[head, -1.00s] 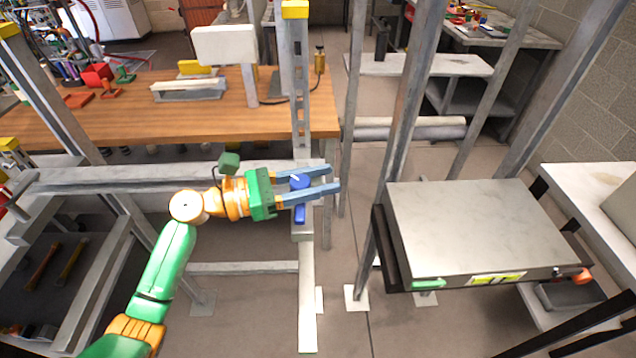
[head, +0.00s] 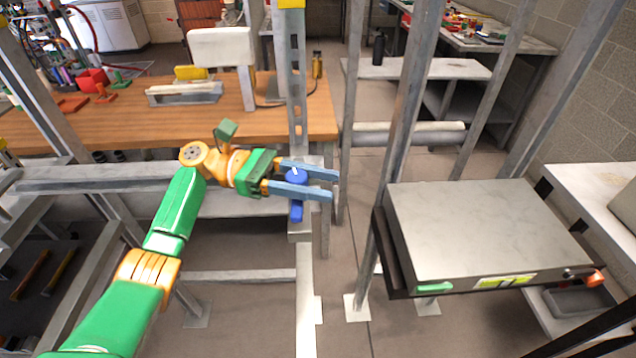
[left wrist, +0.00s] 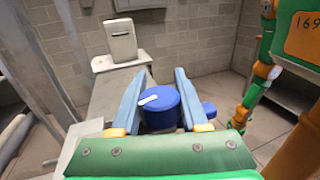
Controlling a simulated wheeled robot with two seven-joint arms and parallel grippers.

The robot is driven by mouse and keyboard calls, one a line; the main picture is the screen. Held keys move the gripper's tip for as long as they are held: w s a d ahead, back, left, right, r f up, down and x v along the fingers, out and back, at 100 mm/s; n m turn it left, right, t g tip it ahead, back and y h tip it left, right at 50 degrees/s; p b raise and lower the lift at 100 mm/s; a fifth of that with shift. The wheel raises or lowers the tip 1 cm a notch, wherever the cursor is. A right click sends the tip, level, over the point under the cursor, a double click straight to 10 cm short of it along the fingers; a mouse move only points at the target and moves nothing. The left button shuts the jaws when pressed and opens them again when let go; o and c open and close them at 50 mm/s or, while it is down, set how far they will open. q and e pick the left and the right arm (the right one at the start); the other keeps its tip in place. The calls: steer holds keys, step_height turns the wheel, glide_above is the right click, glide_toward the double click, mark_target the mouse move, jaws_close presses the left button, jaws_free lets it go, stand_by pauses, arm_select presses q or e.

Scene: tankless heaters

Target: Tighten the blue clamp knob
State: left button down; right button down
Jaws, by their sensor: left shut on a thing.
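The blue clamp knob (head: 296,177) is a round cap with a white mark on top, mounted on the grey upright post. It also shows in the left wrist view (left wrist: 160,108), with its white mark toward the left finger. A smaller blue part (head: 296,210) sticks out below the knob. My left gripper (head: 332,185) comes from the left, with its two blue-grey fingers on either side of the knob, shut on it. The fingertips reach past the knob. My right gripper is not seen.
The grey post (head: 297,75) stands behind the knob, and a horizontal rail (head: 100,178) runs to its left. A wooden workbench (head: 130,115) lies behind. A flat metal box (head: 485,230) stands at the right beyond another slanted post (head: 408,100).

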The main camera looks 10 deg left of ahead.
arm_select(q)
steer(key=shift+r, duration=0.1)
stand_by(0.3)
steer(key=shift+c, duration=2.1)
jaws_free()
steer(key=shift+a, duration=0.15)
steer(key=a+b, duration=0.3)
steer(key=a, duration=0.4)
steer(key=shift+b, duration=0.35)
steer(key=shift+w, duration=0.1)
